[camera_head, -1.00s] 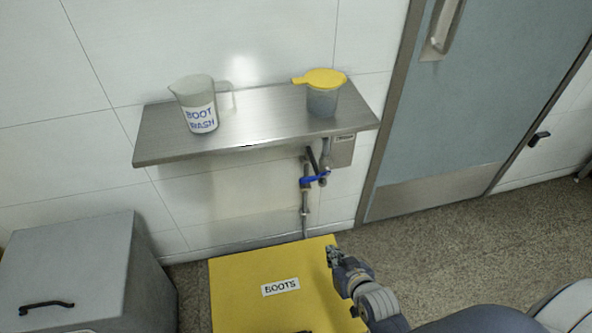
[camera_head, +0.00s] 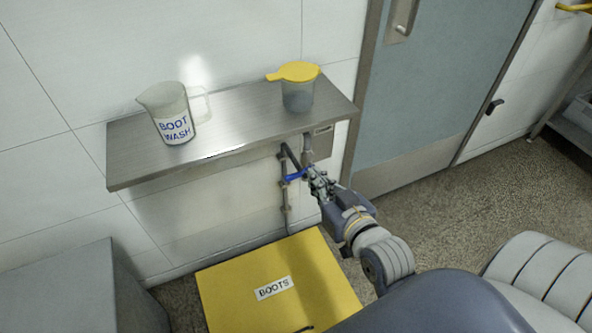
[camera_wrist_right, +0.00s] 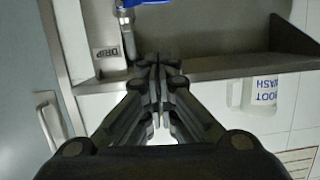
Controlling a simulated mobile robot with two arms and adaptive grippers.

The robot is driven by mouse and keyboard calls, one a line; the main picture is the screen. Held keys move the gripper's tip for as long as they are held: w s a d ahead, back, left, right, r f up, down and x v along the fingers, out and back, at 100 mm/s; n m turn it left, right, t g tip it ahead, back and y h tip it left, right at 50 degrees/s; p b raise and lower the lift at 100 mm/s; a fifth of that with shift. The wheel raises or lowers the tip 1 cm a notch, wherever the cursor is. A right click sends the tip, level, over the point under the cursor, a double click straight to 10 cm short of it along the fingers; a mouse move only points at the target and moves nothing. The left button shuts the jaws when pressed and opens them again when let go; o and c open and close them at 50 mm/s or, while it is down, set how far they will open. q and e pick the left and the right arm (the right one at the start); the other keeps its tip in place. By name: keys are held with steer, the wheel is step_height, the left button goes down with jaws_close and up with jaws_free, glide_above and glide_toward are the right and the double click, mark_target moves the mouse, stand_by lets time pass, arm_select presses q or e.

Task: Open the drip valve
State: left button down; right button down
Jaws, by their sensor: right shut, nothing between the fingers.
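The drip valve has a blue lever handle (camera_head: 296,176) on a grey pipe (camera_head: 285,205) under the steel wall shelf. My right gripper (camera_head: 316,178) is just right of the blue handle, its fingers shut and empty. In the head view I cannot tell whether the fingertips touch the handle. In the right wrist view the shut fingers (camera_wrist_right: 157,65) point toward the pipe, and the blue handle (camera_wrist_right: 140,3) shows at the top edge. A plate marked DRIP (camera_wrist_right: 107,53) is beside the pipe. My left gripper is not in view.
On the steel shelf (camera_head: 225,140) stand a BOOT WASH jug (camera_head: 172,112) and a yellow-lidded cup (camera_head: 298,88). Below are a yellow BOOTS box (camera_head: 240,300) and a grey bin (camera_head: 60,290). A blue-grey door (camera_head: 440,100) is at right.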

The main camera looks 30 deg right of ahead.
glide_above(296, 173)
steer(key=s, duration=0.2)
step_height(296, 173, down, 2)
steer(key=shift+s+a+f, duration=0.1)
steer(key=shift+a+f, duration=0.1)
steer(key=shift+f, duration=0.95)
steer(key=shift+s+a+f, duration=0.1)
steer(key=shift+a+f, duration=0.1)
steer(key=shift+f, duration=0.9)
steer(key=shift+w, duration=0.1)
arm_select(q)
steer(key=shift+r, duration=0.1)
arm_select(e)
steer(key=shift+a+f+n, duration=0.2)
steer(key=shift+n, duration=0.2)
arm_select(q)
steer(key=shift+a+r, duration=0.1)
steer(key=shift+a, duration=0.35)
